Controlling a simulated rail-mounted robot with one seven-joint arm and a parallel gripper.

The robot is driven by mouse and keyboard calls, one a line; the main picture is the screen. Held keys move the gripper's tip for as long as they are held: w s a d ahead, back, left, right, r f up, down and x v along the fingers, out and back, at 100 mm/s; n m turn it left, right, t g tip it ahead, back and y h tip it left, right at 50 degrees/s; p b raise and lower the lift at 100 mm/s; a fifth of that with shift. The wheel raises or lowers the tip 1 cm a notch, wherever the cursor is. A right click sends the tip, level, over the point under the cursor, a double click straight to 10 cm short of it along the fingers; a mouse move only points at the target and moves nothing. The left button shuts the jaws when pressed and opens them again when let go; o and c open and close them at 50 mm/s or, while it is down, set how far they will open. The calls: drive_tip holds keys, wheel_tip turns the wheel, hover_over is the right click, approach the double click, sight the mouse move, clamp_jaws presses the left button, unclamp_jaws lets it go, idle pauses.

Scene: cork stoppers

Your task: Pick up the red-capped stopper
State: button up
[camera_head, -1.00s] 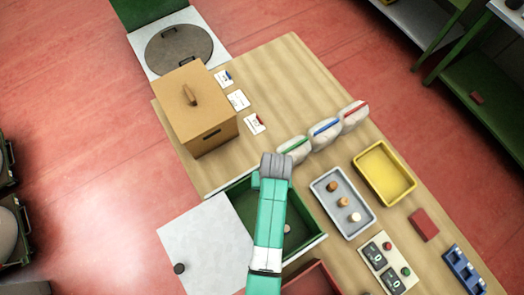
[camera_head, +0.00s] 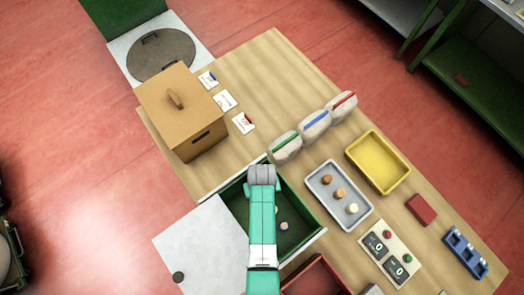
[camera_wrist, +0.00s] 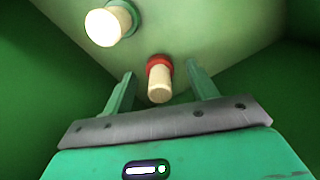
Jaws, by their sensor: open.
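The red-capped stopper (camera_wrist: 159,82) is a pale cork with a red cap, inside the green bin (camera_head: 309,243). In the wrist view it lies between the two fingers of my gripper (camera_wrist: 160,76), with space on both sides. My gripper is open and empty. A green-capped stopper (camera_wrist: 109,24) is at the upper left of the wrist view, outside the fingers. In the head view my arm covers part of the bin and hides my fingertips. Small stoppers (camera_head: 284,226) show there beside my arm, but I cannot tell their cap colours.
The bin's walls rise close around my gripper. A grey tray (camera_head: 339,222) with several corks, a yellow tray (camera_head: 378,186), and bags with green, blue and red strips (camera_head: 287,150) stand to the right. A cardboard box (camera_head: 165,130) stands at upper left.

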drive_tip(key=c, duration=1.1)
drive_tip(key=shift+o, duration=0.2)
wheel_tip(320, 180, up, 10)
drive_tip(key=shift+p, duration=0.45)
